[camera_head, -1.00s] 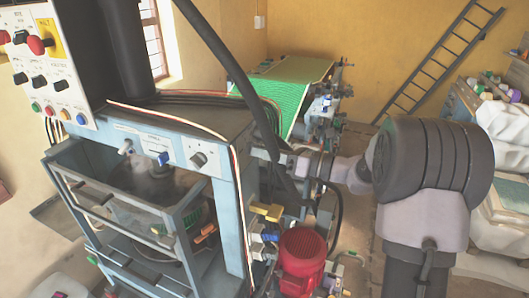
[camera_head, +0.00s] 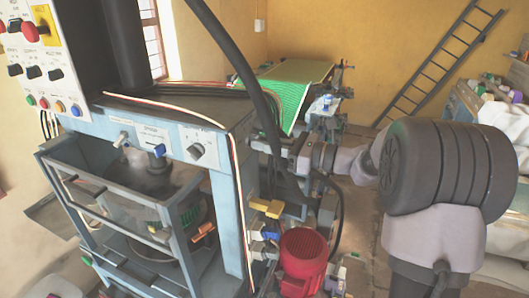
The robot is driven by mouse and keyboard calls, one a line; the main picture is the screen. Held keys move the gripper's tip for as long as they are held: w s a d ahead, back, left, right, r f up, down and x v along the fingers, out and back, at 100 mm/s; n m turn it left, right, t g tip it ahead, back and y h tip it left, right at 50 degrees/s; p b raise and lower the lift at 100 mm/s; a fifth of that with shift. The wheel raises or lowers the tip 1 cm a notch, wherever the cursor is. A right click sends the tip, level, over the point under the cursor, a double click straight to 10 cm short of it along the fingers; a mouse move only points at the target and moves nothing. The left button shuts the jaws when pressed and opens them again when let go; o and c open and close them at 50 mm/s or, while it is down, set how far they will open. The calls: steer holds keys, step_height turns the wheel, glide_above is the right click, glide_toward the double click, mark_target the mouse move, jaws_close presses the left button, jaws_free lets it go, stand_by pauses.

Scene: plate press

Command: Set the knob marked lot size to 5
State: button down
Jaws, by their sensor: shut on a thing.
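The grey-blue press carries a white front panel with a dark pointer knob (camera_head: 197,151) on its right part, a blue-handled control (camera_head: 159,150) and a pale lever (camera_head: 122,139). A control box at the upper left has a row of dark knobs (camera_head: 34,72). The lettering is too small to read, so I cannot tell which knob is marked lot size. My arm comes in from the right and ends at my gripper (camera_head: 267,145) by the press's right side, apart from the front-panel knob. A black hose crosses there. The fingertips and what they hold are hidden.
A green sheet (camera_head: 290,95) lies behind. A ladder (camera_head: 440,68) leans on the back wall.

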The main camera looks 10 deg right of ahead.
steer(key=shift+f+n+b, duration=0.1)
steer(key=shift+n+b, duration=1.8)
steer(key=shift+n, duration=0.1)
steer(key=c, duration=1.5)
jaws_free()
steer(key=shift+o, duration=0.2)
steer(key=p+v, duration=0.1)
steer(key=v, duration=1.6)
steer(key=shift+d, duration=0.15)
steer(key=shift+s, duration=0.1)
